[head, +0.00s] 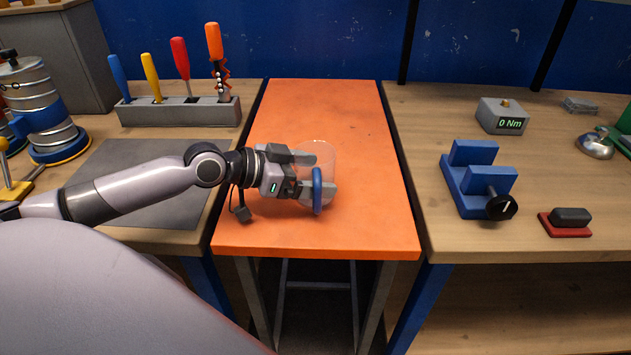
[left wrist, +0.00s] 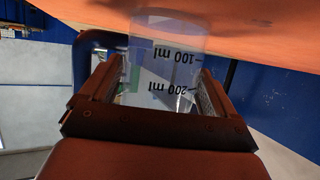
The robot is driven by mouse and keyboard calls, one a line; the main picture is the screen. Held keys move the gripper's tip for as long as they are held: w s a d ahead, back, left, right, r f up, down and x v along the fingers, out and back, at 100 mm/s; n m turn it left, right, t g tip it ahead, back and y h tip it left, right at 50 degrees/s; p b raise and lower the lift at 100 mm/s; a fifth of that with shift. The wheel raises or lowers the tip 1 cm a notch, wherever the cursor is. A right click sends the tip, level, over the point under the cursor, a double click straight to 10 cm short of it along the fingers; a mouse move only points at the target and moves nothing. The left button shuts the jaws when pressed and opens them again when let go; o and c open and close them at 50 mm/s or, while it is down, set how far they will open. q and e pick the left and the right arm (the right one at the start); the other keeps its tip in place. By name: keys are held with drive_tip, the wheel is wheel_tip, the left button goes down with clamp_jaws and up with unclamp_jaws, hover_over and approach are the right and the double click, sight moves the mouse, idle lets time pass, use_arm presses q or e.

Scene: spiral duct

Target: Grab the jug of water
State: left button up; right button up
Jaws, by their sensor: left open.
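The jug (head: 316,148) is clear, with a blue handle (head: 318,191), and stands on the orange table. In the left wrist view the jug (left wrist: 166,58) shows upside down, with 100 ml and 200 ml marks, and its blue handle (left wrist: 84,48) is at the left. My left gripper (head: 322,173) is open, with its fingers on either side of the jug's body. One finger appears to pass between the handle and the body. Whether the fingers touch the jug, I cannot tell. The water level is not clear. My right gripper is not in view.
The orange table (head: 325,230) is otherwise clear. A grey rack (head: 180,112) with several coloured-handled tools is on the left bench. A blue vise-like block (head: 478,180) and a grey display box (head: 502,117) are on the right bench.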

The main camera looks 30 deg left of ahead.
use_arm(q)
drive_tip(key=shift+c, duration=0.4)
drive_tip(key=c, duration=0.7)
